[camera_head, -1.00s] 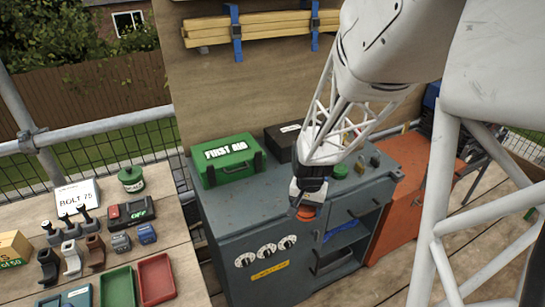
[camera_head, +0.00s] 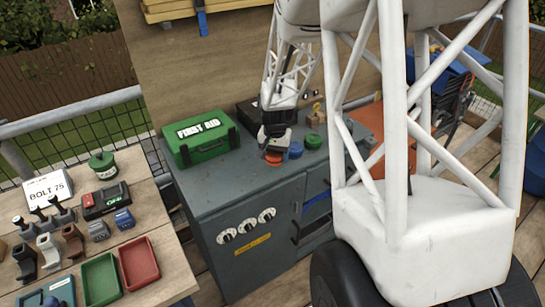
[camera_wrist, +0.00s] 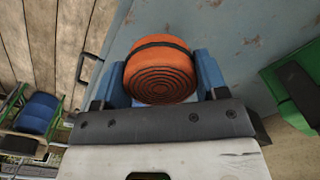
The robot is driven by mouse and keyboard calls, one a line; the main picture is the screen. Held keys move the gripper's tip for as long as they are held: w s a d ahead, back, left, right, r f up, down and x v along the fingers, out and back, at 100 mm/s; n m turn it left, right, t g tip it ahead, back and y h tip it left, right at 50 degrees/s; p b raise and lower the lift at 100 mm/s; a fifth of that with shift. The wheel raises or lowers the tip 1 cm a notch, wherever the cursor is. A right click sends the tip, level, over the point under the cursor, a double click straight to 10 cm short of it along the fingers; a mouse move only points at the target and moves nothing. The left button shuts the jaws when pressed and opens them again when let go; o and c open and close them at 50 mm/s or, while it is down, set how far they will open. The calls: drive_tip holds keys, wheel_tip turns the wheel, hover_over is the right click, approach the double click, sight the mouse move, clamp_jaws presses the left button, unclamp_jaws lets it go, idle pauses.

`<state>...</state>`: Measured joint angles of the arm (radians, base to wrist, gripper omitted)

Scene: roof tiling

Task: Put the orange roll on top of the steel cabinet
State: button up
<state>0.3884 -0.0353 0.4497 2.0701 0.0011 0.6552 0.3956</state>
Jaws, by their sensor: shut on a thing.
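The orange roll (camera_head: 273,158) is a coiled strap with a dark band, clear in the wrist view (camera_wrist: 160,72). My gripper (camera_head: 272,146) is shut on it, with the blue fingers on either side of the roll in the wrist view (camera_wrist: 165,82). The steel cabinet (camera_head: 222,190) is blue-grey, with dials on its front. The cabinet's worn top also shows in the wrist view (camera_wrist: 235,40).
A green first aid box (camera_head: 202,146) stands on the cabinet, left of my gripper. A black case (camera_head: 248,113) is behind. The cabinet top's front left is clear.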

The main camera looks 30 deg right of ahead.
sight(273, 157)
drive_tip(key=shift+w+d+f, duration=0.1)
drive_tip(key=shift+w+d, duration=0.1)
drive_tip(key=shift+w, duration=0.35)
drive_tip(key=shift+w+d+f, duration=0.1)
drive_tip(key=shift+w+d, duration=0.1)
drive_tip(key=shift+w, duration=0.35)
drive_tip(key=shift+w+d, duration=0.2)
drive_tip(key=shift+w, duration=0.25)
drive_tip(key=shift+f, duration=1.75)
drive_tip(key=shift+f, duration=0.1)
drive_tip(key=o, duration=1)
drive_tip(key=shift+c, duration=0.2)
wheel_tip(273, 157, up, 12)
drive_tip(key=shift+r, duration=0.15)
